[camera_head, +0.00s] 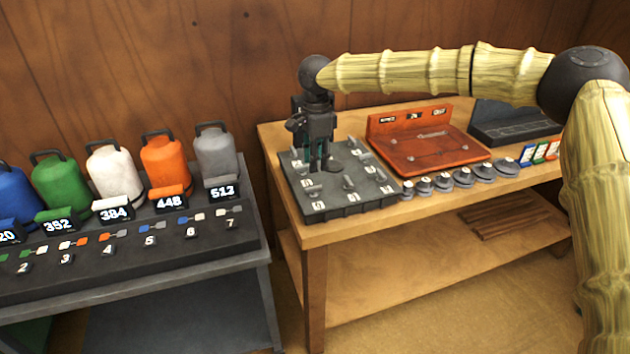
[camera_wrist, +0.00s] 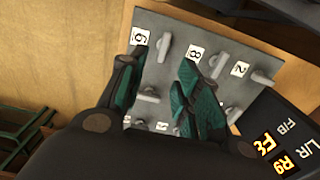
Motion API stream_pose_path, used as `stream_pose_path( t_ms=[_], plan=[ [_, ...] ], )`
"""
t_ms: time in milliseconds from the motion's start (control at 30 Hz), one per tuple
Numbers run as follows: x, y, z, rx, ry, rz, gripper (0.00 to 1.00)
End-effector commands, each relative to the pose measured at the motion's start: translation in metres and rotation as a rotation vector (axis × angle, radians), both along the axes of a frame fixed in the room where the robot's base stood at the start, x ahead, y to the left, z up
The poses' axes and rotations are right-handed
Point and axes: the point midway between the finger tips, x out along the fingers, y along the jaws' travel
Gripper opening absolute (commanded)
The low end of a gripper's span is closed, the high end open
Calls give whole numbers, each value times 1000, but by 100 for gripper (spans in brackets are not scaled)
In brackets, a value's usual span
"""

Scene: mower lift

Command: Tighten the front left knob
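A grey board (camera_head: 350,208) with several small grey levers and white number labels lies on the wooden table; it also shows in the wrist view (camera_wrist: 208,92). My gripper (camera_head: 324,168) points down over the board's back left part. In the wrist view its two green-padded fingers (camera_wrist: 157,68) are spread apart with bare board between their tips. One lever (camera_wrist: 165,47) is just beyond the tips, another (camera_wrist: 148,95) shows between the fingers, and a third (camera_wrist: 205,56) is beside the right finger. I cannot tell which part is the front left knob.
A dark panel marked L/R and F/B (camera_wrist: 270,130) with lit digits is beside the board. Several round grey pieces (camera_head: 444,182) line the table's front edge. An orange-red tray (camera_head: 425,155) lies right of the board. A dark stand (camera_head: 130,262) with coloured canisters is at left.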

Motion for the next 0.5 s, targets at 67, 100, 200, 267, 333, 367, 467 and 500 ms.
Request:
stream_pose_path(
  t_ms=[67,100,200,267,333,367,467,500],
  plan=[
    [2,4,-13,-1,3,5,33],
    [2,5,-21,-2,4,6,33],
    [3,7,-39,-2,6,8,33],
    [4,6,-49,-2,6,7,33],
    [4,6,-59,-2,5,6,33],
    [4,5,-63,-2,5,6,33],
    [4,4,-75,-2,5,5,33],
    [4,4,-79,-2,3,5,33]
  ],
)
